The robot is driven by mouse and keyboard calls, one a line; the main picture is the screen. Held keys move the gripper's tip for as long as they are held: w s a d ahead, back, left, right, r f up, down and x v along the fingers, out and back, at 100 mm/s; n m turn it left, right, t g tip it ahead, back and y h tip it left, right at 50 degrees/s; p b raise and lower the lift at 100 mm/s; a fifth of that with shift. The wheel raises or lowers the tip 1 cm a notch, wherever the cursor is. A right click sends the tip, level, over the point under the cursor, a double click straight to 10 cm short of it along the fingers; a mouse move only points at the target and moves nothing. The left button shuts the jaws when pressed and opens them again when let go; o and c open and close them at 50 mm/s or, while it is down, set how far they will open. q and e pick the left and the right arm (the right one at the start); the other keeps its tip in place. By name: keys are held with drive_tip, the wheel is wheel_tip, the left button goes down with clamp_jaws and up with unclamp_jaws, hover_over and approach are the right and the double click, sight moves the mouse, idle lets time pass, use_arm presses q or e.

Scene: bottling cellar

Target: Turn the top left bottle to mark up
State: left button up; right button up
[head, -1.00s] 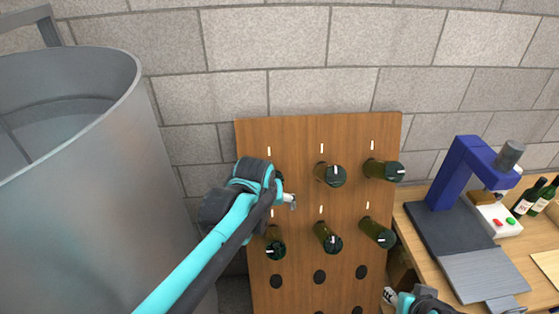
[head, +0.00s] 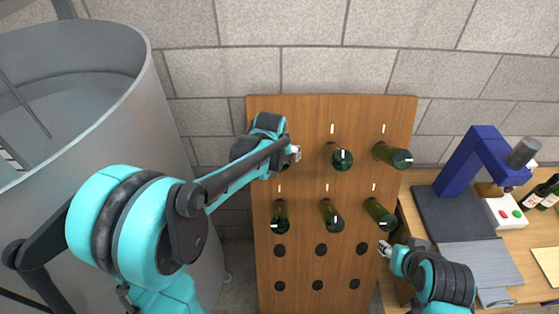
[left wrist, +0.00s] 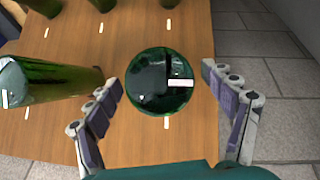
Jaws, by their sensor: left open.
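The top left bottle (head: 285,166) sits neck-in in the wooden rack (head: 300,105), mostly hidden behind my left gripper (head: 294,154) in the head view. In the left wrist view the dark green base of the top left bottle (left wrist: 150,90) faces me, with a white mark (left wrist: 181,83) pointing to the right of that picture. The rack's white line (left wrist: 167,123) lies just below it there. My left gripper (left wrist: 160,76) is open, one finger on each side of the bottle, with gaps visible. My right gripper (head: 385,248) is low at the rack's right edge; its fingers are too small to judge.
More green bottles stick out of the rack, including the top middle one (head: 338,157) and top right one (head: 393,155). A large metal tank (head: 190,120) stands at left. A workbench with a blue machine (head: 468,165) stands at right. Lower holes are empty.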

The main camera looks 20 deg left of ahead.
use_arm(q)
drive_tip(key=shift+f, duration=0.1)
drive_tip(key=shift+c, duration=0.2)
drive_tip(key=c, duration=1.1)
drive_tip(key=m+y+b, duration=0.1)
drive_tip(key=m+y, duration=0.1)
drive_tip(key=m, duration=0.1)
drive_tip(key=shift+d, duration=0.15)
drive_tip(key=m+y+b, duration=0.1)
drive_tip(key=m+y, duration=0.1)
drive_tip(key=m, duration=0.1)
drive_tip(key=shift+f+m+g+b, duration=0.1)
drive_tip(key=shift+m+g+b, duration=0.2)
drive_tip(key=m+y+b, duration=0.2)
drive_tip(key=m, duration=0.2)
drive_tip(key=shift+t+y, duration=0.3)
drive_tip(key=shift+t, duration=0.1)
drive_tip(key=shift+m+t+y+b, duration=0.65)
drive_tip(key=shift+m+b, duration=0.55)
drive_tip(key=shift+m, duration=0.7)
